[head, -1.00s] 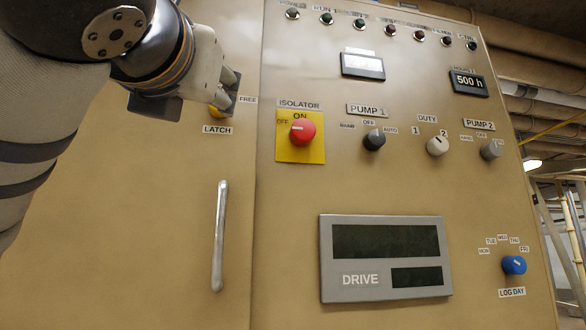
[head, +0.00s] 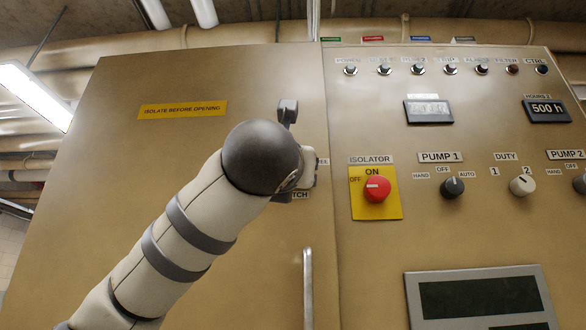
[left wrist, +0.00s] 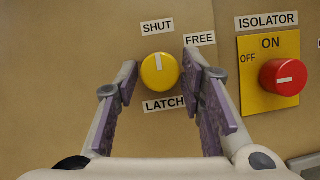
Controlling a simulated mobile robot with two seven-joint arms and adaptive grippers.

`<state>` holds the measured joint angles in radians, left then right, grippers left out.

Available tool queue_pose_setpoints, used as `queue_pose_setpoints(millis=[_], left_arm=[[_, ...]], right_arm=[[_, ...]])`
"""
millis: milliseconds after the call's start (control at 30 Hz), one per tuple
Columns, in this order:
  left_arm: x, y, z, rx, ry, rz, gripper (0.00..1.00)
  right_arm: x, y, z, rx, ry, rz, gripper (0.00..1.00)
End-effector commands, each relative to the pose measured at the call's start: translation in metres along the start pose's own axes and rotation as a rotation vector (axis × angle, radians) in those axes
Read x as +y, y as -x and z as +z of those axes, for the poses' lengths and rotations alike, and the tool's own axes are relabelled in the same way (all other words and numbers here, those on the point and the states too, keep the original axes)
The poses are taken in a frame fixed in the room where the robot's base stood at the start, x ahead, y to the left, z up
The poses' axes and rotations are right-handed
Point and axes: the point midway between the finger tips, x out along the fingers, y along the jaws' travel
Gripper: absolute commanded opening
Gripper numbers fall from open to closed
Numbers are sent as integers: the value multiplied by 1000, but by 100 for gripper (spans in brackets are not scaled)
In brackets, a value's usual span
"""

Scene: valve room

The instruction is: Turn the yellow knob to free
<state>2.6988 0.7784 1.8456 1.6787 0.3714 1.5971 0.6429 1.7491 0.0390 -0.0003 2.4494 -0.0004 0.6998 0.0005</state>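The round yellow knob (left wrist: 160,70) is on the tan panel, with its white pointer line straight up towards the SHUT label (left wrist: 157,27). The FREE label (left wrist: 200,39) is at its upper right and the LATCH label (left wrist: 164,104) below it. My left gripper (left wrist: 160,76) is open, with one purple-padded finger on each side of the knob. A small gap shows at the left finger; contact at the right one is hard to tell. In the head view my left gripper (head: 303,166) is at the latch labels, and my wrist hides the knob. My right gripper is out of view.
The red isolator knob (left wrist: 284,77) on its yellow plate (head: 362,207) is close right of the latch. A vertical door handle (head: 308,288) is below. Pump and duty knobs, displays and a row of lamps fill the right side.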

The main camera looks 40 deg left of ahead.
Motion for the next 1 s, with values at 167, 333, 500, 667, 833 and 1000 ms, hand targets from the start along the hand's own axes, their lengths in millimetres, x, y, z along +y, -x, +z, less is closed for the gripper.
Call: queue_pose_setpoints(millis=[167, 333, 500, 667, 833, 1000], left_arm=[[0, 0, 0, -1, 0, 0, 1], [1, 1, 2, -2, -7, -2, 1], [4, 2, 5, -4, -53, -20, 1], [8, 4, 9, -6, -145, -57, 1], [10, 4, 9, -1, -284, -114, 1], [8, 2, 6, 6, -435, -179, 1]], right_arm=[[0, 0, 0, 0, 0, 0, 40], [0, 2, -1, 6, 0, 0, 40], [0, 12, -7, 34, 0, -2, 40], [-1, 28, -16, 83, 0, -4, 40], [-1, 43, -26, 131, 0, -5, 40], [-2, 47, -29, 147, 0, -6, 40]])
